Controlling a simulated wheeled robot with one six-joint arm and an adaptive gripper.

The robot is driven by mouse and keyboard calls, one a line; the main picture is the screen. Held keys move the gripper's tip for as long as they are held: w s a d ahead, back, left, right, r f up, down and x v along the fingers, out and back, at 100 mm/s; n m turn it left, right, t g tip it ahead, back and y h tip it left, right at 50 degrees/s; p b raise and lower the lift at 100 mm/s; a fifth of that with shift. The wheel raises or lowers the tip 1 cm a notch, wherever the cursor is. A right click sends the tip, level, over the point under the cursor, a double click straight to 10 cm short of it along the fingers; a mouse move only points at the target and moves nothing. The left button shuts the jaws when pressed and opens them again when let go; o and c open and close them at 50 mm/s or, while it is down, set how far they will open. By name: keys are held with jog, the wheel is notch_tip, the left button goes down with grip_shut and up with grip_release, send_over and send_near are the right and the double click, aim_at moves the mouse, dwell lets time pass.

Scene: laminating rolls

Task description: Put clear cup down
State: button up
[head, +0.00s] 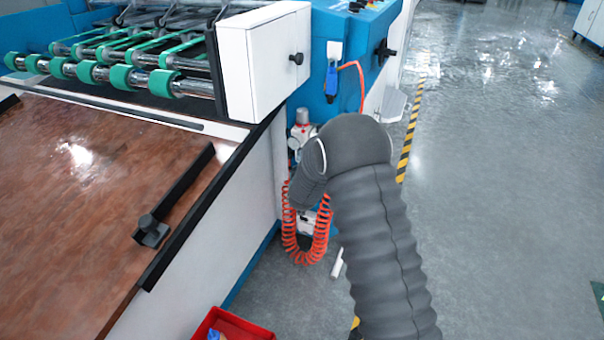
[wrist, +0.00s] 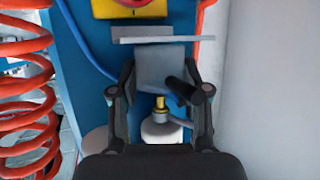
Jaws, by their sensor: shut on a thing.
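In the wrist view my gripper (wrist: 160,82) has its two dark fingers on either side of a grey, squarish shape. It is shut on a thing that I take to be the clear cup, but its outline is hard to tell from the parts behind. A brass fitting and a whitish rounded part (wrist: 160,133) show between the fingers, lower in the picture. A black knob-like part (wrist: 190,92) overlaps the right finger. In the head view my arm bends toward the blue machine, and its end and the cup are hidden.
A coiled orange hose (head: 305,245) hangs beside the machine, and fills the left of the wrist view (wrist: 25,95). A red bin (head: 232,325) stands on the floor at the bottom. A brown table (head: 90,210) is at left. Grey floor (head: 500,200) is open at right.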

jog(key=shift+f, duration=0.1)
jog(key=shift+f, duration=0.1)
jog(key=o, duration=1.1)
jog(key=shift+o, duration=0.2)
